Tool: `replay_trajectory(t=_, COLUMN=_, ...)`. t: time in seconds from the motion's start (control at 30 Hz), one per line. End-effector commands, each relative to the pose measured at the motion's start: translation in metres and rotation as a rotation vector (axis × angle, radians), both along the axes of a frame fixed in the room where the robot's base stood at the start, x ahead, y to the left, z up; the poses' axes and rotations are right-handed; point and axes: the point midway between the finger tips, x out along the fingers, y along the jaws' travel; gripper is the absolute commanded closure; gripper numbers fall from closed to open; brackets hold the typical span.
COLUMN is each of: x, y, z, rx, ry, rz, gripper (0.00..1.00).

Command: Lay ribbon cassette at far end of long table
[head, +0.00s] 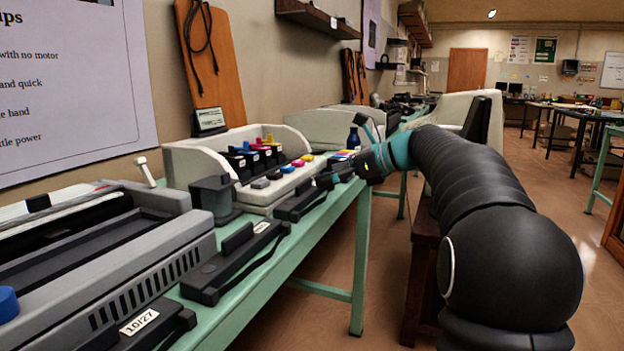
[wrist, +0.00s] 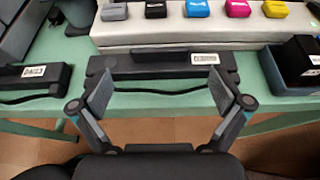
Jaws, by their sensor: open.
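A black flat ribbon cassette (wrist: 150,66) with a white label lies near the table's front edge, in front of a pale printer in the wrist view. It also shows in the head view (head: 297,204). My gripper (wrist: 160,88) is open and empty. Its fingertips overlap the cassette's front part in the wrist view; contact cannot be told. In the head view my gripper (head: 330,180) is small and partly merges with dark things behind it. A second black cassette (wrist: 32,78) with a label lies to the left, also in the head view (head: 236,262). The green table (head: 262,300) runs away from me.
A large grey printer (head: 110,265) fills the near left. The pale printer (head: 262,196) holds coloured cartridges. A dark box (wrist: 292,62) stands right of the cassette in the wrist view. A dark bottle (head: 353,138) stands farther along. More green tables continue behind; open floor lies right.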

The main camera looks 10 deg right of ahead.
Motion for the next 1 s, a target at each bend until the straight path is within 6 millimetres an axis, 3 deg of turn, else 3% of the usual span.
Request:
replay_trajectory(t=0.1, x=-0.012, y=-0.018, z=0.01, rx=0.0, ry=0.0, rz=-0.003, gripper=0.0)
replay_trajectory(t=0.3, x=-0.026, y=-0.036, z=0.019, rx=0.0, ry=0.0, rz=-0.001, gripper=0.0)
replay_trajectory(t=0.67, x=-0.031, y=-0.04, z=0.021, rx=-0.002, ry=0.0, rz=0.002, gripper=0.0)
replay_trajectory(t=0.87, x=-0.054, y=-0.013, z=0.009, rx=-0.153, ry=-0.054, rz=0.058, gripper=0.0)
replay_trajectory(t=1.0, x=-0.098, y=0.022, z=-0.018, rx=-0.409, ry=-0.152, rz=0.181, gripper=0.0)
